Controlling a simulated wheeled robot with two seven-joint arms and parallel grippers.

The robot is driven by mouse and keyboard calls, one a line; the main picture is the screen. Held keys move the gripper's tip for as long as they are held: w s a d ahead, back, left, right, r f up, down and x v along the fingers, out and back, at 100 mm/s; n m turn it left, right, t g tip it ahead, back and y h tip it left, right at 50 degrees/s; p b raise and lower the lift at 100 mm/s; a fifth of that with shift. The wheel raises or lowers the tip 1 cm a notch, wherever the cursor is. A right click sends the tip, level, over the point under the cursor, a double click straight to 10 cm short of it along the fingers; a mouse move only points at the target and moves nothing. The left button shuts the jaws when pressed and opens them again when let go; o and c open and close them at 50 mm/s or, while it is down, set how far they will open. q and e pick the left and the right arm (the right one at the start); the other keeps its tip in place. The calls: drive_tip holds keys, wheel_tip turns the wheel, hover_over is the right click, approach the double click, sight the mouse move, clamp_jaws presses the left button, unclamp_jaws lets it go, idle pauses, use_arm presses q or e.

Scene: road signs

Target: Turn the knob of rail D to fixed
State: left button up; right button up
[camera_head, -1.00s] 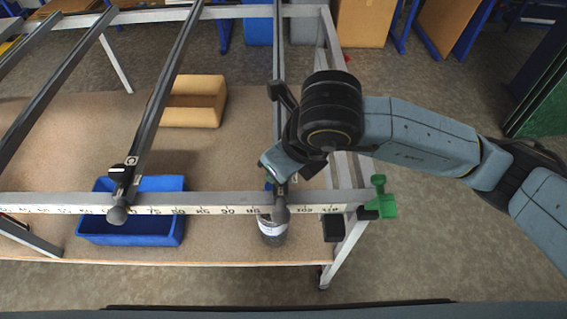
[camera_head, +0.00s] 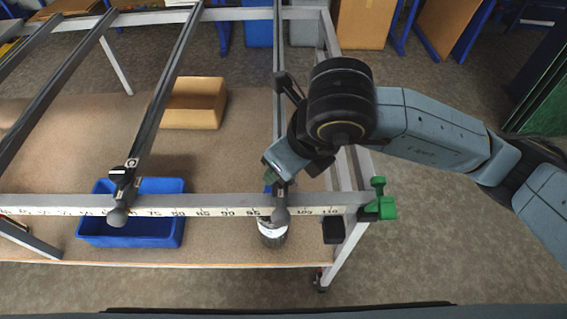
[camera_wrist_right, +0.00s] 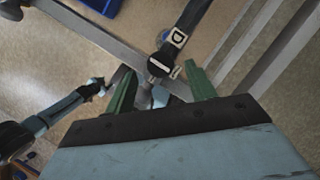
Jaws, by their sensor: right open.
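Rail D (camera_head: 279,50) runs from front to back at the right of the frame, and its front end lies under my right gripper (camera_head: 279,182). In the right wrist view, the D label (camera_wrist_right: 178,38) shows on the rail, with a round black knob (camera_wrist_right: 160,67) bearing a white mark just below it. The right gripper (camera_wrist_right: 162,88) is open. Its two green fingers stand on either side of the rail's end by the knob, with nothing clearly gripped. In the head view the arm hides the knob. My left arm (camera_wrist_right: 58,108) shows at the left of the wrist view, its fingers too small to read.
The front beam with its scale (camera_head: 225,206) crosses below the gripper and ends at a green clamp (camera_head: 380,203). Floor to the right is clear.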

drive_tip(key=v, duration=1.1)
drive_tip(key=shift+p, duration=0.3)
drive_tip(key=shift+f, duration=0.1)
drive_tip(key=shift+s, duration=0.1)
